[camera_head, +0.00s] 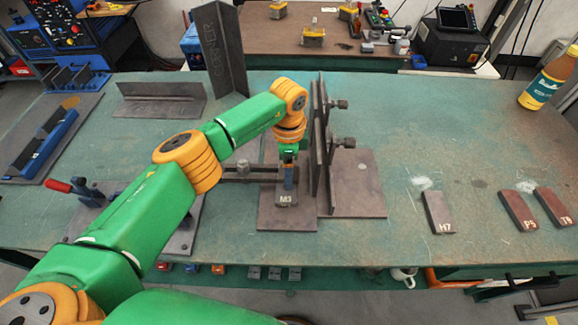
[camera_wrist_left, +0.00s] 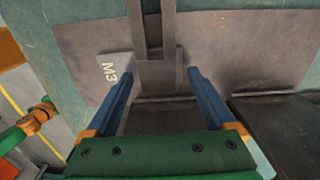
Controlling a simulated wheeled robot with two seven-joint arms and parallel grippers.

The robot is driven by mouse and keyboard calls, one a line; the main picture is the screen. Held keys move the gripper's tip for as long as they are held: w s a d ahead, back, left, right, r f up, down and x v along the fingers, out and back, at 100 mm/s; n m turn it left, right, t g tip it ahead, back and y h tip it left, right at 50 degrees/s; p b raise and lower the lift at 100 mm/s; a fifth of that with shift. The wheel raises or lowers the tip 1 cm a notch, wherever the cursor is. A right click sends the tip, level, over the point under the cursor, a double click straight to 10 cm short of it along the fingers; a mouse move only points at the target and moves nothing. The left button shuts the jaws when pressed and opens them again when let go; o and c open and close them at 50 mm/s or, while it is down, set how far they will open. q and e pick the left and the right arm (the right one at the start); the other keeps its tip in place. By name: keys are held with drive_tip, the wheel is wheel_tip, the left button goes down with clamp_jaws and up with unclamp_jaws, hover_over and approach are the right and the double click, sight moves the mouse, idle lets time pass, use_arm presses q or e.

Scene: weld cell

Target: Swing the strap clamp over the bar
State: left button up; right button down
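A bar marked M3 (camera_head: 287,199) lies on a dark steel plate at mid-table; its labelled end also shows in the left wrist view (camera_wrist_left: 110,72). The strap clamp (camera_head: 250,174), a dark slotted strap with a bolt, extends left from below my left gripper (camera_head: 289,182). In the left wrist view the strap's end (camera_wrist_left: 156,76) lies between my two blue fingers (camera_wrist_left: 160,76), which are apart, with small gaps beside it. The strap appears to reach over the M3 bar; contact between them is hard to tell. My right gripper is not in view.
An upright steel plate (camera_head: 318,150) with screws stands just right of the left gripper. A tall angle piece (camera_head: 222,50) stands behind. Loose bars H7 (camera_head: 438,212), P5 (camera_head: 518,211) and T9 (camera_head: 555,207) lie right. A red-handled toggle clamp (camera_head: 58,186) is left.

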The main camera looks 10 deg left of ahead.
use_arm(q)
wheel_tip(320, 180, up, 6)
drive_tip(key=shift+r+b, duration=0.15)
drive_tip(key=shift+b, duration=0.4)
drive_tip(key=shift+r, duration=0.4)
